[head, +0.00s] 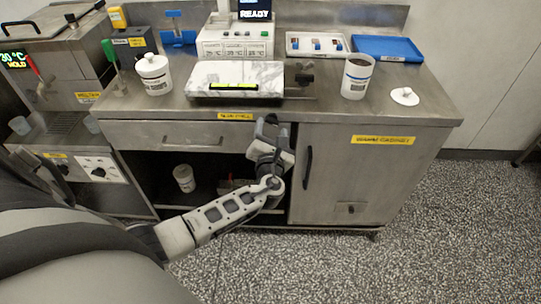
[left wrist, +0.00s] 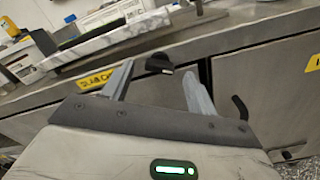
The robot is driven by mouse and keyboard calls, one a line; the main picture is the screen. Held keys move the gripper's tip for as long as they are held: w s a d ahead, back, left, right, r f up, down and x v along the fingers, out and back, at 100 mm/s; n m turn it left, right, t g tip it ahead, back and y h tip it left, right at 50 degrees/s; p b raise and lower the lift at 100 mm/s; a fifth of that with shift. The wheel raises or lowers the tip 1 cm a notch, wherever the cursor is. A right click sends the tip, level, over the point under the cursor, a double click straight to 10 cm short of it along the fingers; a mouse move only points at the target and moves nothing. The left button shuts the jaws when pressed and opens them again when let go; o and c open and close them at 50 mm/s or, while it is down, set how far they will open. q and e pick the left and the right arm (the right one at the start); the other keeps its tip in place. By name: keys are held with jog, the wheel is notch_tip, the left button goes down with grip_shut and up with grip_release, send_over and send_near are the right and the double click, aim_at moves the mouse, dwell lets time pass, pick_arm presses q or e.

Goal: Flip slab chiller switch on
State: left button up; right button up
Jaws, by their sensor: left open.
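The slab chiller is a white marble slab (head: 237,74) with a lit yellow-green strip on its front, on the steel counter; its edge also shows in the left wrist view (left wrist: 105,37). A yellow label (head: 236,116), partly readable as slab chiller in the left wrist view (left wrist: 96,79), is on the counter front. A black rotary switch (left wrist: 159,63) sits right of that label, its narrow end pointing right. My left gripper (head: 273,128) is open at the counter front. In the left wrist view, its fingers (left wrist: 158,74) stand either side of the switch; contact cannot be told.
A warming cabinet door (head: 370,172) with a black handle (head: 308,167) is right of my left arm. A drawer (head: 180,135) and open shelf are left. White canisters (head: 357,76) (head: 154,74) and a blue tray (head: 387,48) stand on the counter.

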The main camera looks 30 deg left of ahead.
pick_arm(q)
jog(key=v, duration=1.3)
jog(key=shift+s, duration=0.1)
jog(key=s+a+f+n+g+h, duration=0.25)
jog(key=s+n+g, duration=0.6)
jog(key=n, duration=0.95)
jog(key=s+d+r+n+g+h, duration=0.25)
jog(key=s+d+n+h, duration=0.5)
jog(key=s+n, duration=0.6)
jog(key=w+d+f+n+t+h, duration=0.1)
jog(key=w+d+f+t+h, duration=0.1)
jog(key=w+d+f+t, duration=0.3)
jog(key=w+f, duration=0.3)
jog(key=f, duration=0.1)
jog(key=shift+w+d+f+n+t, duration=0.3)
jog(key=shift+d+f+n+t, duration=0.05)
jog(key=shift+f+t, duration=0.05)
